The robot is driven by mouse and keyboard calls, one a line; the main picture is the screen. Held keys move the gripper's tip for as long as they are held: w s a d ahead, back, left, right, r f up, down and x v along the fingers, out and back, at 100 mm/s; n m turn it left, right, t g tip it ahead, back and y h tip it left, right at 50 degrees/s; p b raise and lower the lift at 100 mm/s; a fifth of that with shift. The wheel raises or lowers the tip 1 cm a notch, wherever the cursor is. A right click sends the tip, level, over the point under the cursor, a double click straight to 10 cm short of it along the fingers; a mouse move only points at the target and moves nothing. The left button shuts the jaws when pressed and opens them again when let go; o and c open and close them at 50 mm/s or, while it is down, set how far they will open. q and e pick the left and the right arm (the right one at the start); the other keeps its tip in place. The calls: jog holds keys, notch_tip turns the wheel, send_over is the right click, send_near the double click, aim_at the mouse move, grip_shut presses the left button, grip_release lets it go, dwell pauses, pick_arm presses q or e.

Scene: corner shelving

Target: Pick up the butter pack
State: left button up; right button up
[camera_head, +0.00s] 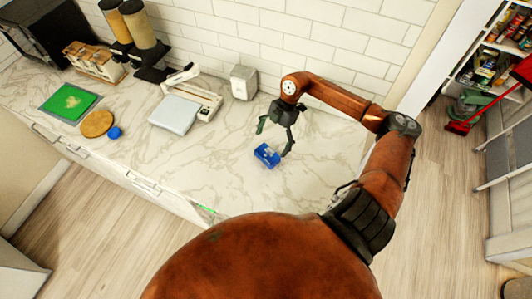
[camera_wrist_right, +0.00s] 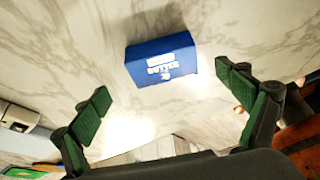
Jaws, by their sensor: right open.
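The butter pack (camera_head: 267,155) is a small blue box with white lettering, lying on the marble counter. In the right wrist view the butter pack (camera_wrist_right: 162,60) sits beyond the fingertips, roughly between them. My right gripper (camera_head: 275,137) is open, with its two green-black fingers spread over the counter just behind the pack. In the right wrist view the right gripper (camera_wrist_right: 162,82) shows both fingers wide apart with nothing between their pads. I cannot tell whether a finger touches the pack. My left gripper is not in view.
The marble counter (camera_head: 225,165) is bare around the pack. A white scale-like appliance (camera_head: 175,113) stands to the left, and a grey-white box (camera_head: 243,82) stands near the tiled wall. A green board (camera_head: 70,101), a round wooden board (camera_head: 97,123) and a blue lid (camera_head: 114,132) lie farther left.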

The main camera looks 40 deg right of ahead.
aim_at(267, 153)
jog(key=x, duration=0.2)
jog(key=p+x, duration=0.1)
jog(key=x, duration=0.1)
jog(key=shift+s+a+f, duration=0.1)
jog(key=shift+s+a, duration=0.15)
jog(key=shift+a, duration=0.05)
jog(key=shift+a+f, duration=0.2)
jog(key=shift+f, duration=0.45)
jog(key=shift+c, duration=0.4)
jog(key=c, duration=1.5)
jog(key=shift+r, duration=0.1)
